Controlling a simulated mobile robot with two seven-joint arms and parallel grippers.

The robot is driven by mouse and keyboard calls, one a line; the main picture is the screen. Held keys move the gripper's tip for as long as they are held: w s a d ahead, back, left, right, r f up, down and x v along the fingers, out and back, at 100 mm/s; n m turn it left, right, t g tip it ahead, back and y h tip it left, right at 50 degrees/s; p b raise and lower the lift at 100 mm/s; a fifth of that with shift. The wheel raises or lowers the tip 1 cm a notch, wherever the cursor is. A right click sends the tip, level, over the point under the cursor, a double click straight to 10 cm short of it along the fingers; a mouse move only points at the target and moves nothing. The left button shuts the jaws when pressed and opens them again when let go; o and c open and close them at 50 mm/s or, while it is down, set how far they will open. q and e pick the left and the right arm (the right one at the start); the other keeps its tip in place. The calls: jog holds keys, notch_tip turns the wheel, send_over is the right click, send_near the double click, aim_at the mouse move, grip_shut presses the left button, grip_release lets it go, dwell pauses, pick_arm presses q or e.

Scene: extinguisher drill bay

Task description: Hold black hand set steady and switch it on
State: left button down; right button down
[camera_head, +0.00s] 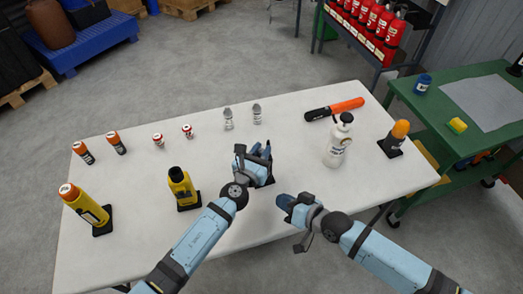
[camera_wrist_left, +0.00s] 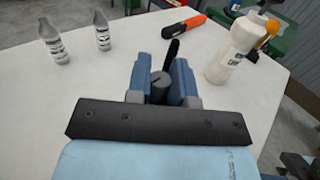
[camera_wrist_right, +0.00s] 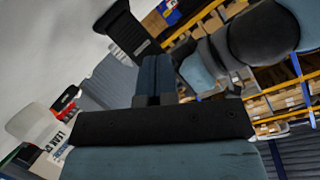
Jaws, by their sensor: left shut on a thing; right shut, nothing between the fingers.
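The black hand set (camera_wrist_left: 159,88) stands between the fingers of my left gripper (camera_wrist_left: 165,82), with its short black antenna pointing up. In the head view my left gripper (camera_head: 254,152) hides most of it, and only a dark part of the hand set (camera_head: 265,180) shows. My right gripper (camera_head: 284,203) is shut and empty, in front of and slightly right of the hand set, apart from it. In the right wrist view the closed fingers (camera_wrist_right: 154,75) point toward a black body, likely the hand set (camera_wrist_right: 125,32). I cannot make out its switch.
A white spray bottle (camera_head: 338,145) stands right of my grippers. A yellow-black device (camera_head: 181,186) stands to the left. A green cart (camera_head: 420,105) adjoins at right.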

jog(key=w+a+n+g, duration=0.2)
jog(key=w+a+n, duration=0.1)
jog(key=w+n, duration=0.2)
jog(key=shift+w+r+g+h, duration=0.25)
jog(key=shift+w+g+h, duration=0.05)
jog(key=shift+w, duration=0.4)
jog(key=shift+w, duration=0.15)
dwell(2.0)
jog(key=shift+w+a, duration=0.15)
jog(key=shift+w, duration=0.15)
jog(key=shift+w+r, duration=0.1)
dwell(0.4)
jog(key=shift+s, duration=0.55)
